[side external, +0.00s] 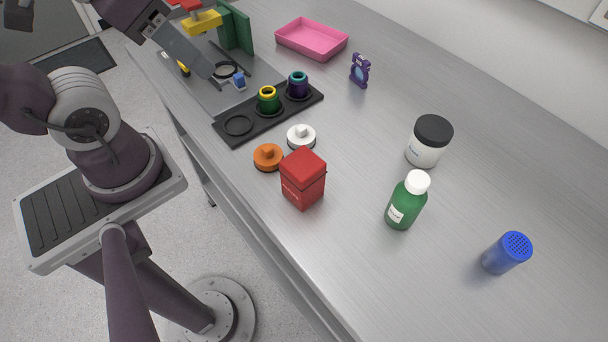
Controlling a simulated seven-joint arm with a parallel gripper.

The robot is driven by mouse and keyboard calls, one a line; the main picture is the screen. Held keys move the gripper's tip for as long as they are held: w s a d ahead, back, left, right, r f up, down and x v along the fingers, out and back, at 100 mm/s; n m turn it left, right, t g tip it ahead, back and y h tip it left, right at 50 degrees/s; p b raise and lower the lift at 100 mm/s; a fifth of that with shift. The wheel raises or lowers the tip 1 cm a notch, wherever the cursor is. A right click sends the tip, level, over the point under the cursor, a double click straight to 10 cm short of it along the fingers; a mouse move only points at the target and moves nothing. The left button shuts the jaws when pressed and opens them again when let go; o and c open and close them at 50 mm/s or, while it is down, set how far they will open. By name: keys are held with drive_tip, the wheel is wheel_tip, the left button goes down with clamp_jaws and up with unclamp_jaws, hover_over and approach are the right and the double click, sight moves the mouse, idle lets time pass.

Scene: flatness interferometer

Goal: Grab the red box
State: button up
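The red box (302,179) stands upright on the metal bench near its front edge, in the lower middle of the side external view. It has a red lid and a small pale label on its left face. Part of my arm reaches in at the top left, over the far end of the bench, well away from the red box. My gripper's fingers cannot be made out clearly there, so its opening is unclear. Nothing touches the box from above.
Orange (268,157) and white (301,137) knobbed discs sit close behind the box. A black holder (238,125) carries two ringed cylinders. A green bottle (404,203), white jar (426,145) and blue shaker (506,253) stand right. A pink tray (312,40) lies behind.

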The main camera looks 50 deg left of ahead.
drive_tip(key=shift+o, duration=0.4)
drive_tip(key=o, duration=0.8)
drive_tip(key=shift+c, duration=0.2)
